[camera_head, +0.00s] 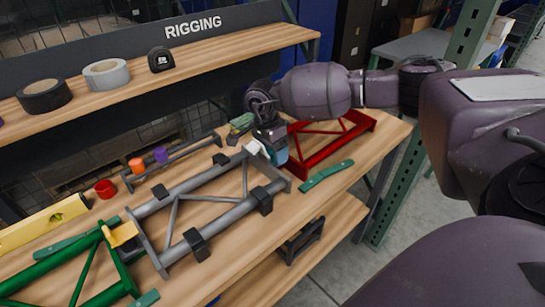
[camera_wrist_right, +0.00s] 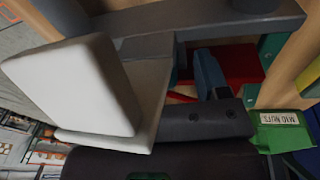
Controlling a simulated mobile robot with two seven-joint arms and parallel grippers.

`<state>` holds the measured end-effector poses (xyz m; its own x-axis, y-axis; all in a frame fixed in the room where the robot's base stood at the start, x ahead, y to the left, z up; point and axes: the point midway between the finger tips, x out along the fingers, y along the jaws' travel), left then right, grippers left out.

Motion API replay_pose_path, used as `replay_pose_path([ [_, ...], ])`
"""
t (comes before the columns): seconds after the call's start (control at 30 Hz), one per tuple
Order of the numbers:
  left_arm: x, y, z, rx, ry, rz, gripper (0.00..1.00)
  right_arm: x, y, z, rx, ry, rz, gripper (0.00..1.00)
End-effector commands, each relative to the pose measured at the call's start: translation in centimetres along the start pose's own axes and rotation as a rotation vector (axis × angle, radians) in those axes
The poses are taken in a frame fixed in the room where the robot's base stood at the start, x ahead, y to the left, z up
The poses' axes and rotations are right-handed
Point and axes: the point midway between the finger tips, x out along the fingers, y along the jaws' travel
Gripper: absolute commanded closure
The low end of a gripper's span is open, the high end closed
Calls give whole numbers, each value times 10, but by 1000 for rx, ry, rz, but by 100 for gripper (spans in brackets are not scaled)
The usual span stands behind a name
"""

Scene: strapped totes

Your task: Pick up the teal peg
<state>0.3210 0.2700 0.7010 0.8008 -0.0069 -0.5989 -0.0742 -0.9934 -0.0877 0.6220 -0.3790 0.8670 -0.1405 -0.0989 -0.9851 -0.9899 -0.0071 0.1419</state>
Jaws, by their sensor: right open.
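My right gripper (camera_head: 264,151) reaches down over the far right end of the grey tube frame, near the red frame. It is open. A white finger pad (camera_wrist_right: 75,85) fills the left of the wrist view. A small blue-teal piece (camera_head: 279,153) shows at the gripper's right side, in front of the red frame; a blue piece (camera_wrist_right: 211,74) also shows in the wrist view. I cannot tell whether this is the teal peg or part of the gripper. No other clear teal peg shows. My left gripper is out of view.
Orange (camera_head: 137,165), purple (camera_head: 161,155) and red (camera_head: 105,188) pieces stand left. The grey frame (camera_head: 205,198), red frame (camera_head: 322,140) and green frame (camera_head: 75,270) crowd the bench. A teal-green strip (camera_head: 326,175) lies near the front edge. A green M10 nuts box (camera_wrist_right: 282,131) is close by.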

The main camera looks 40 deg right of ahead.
Motion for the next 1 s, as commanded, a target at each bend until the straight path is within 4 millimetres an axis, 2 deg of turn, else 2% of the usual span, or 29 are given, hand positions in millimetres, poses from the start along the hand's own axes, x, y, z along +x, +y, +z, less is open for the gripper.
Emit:
replay_pose_path([
  [0.2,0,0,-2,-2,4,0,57,0,0,0,0,0,-2,33],
  [0.57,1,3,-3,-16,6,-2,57,0,0,0,1,0,-1,88],
  [0.83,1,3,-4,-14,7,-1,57,-1,0,0,0,0,-1,89],
  [1.0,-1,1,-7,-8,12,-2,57,-17,2,-2,1,-1,-5,89],
])
